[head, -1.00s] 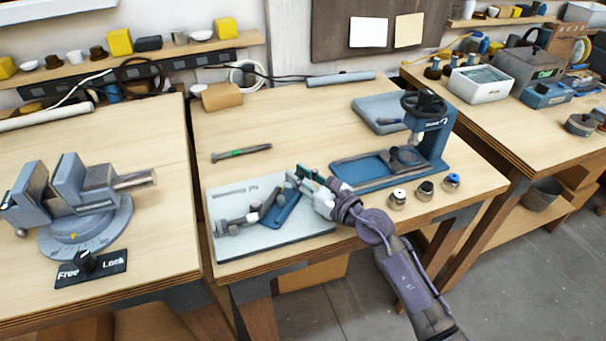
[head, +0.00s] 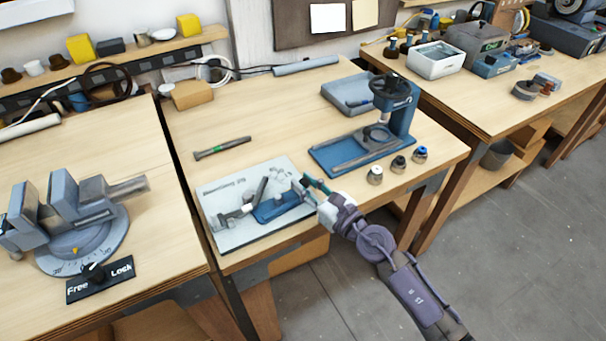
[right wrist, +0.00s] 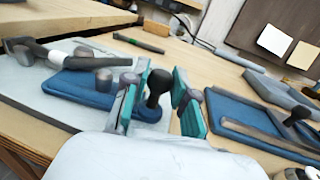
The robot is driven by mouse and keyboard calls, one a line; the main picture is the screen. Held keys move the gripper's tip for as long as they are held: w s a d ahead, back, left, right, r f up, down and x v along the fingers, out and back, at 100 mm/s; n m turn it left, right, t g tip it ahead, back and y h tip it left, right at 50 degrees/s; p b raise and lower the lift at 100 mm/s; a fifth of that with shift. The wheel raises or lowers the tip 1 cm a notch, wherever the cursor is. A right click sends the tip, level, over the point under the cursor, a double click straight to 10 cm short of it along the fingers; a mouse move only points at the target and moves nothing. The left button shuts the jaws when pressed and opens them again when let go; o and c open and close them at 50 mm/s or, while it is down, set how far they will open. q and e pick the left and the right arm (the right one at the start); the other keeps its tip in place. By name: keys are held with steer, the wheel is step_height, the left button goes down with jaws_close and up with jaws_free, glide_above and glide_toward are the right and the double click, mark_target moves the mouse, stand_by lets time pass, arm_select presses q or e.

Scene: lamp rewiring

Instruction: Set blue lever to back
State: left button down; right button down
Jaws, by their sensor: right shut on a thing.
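A pale board (head: 225,234) lies at the front of the middle bench. It bears a blue base (head: 272,209) and a lever with a dark grip (head: 262,190). In the right wrist view the blue base (right wrist: 75,88) carries short grey posts. A black ball knob (right wrist: 159,84) stands between the teal-padded fingers of my right gripper (right wrist: 160,103), at the base's right end. The gripper is shut on this knobbed lever. In the head view my right gripper (head: 312,188) is at the board's right side, and the fingers partly hide the lever. My left gripper is not in view.
A blue press (head: 395,110) stands behind and right of the board, with several small knobs such as a silver one (head: 375,175) near the front edge. A green-banded tool (head: 222,148) lies behind the board. A vise (head: 75,215) is on the left bench.

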steer(key=shift+s, duration=0.55)
steer(key=shift+f, duration=0.1)
steer(key=c, duration=0.9)
jaws_free()
steer(key=shift+a, duration=0.2)
steer(key=shift+d, duration=0.1)
steer(key=shift+d, duration=0.1)
steer(key=shift+s+d, duration=0.2)
steer(key=shift+d, duration=0.1)
steer(key=v, duration=1.1)
steer(key=shift+s+a, duration=0.1)
steer(key=shift+s, duration=0.05)
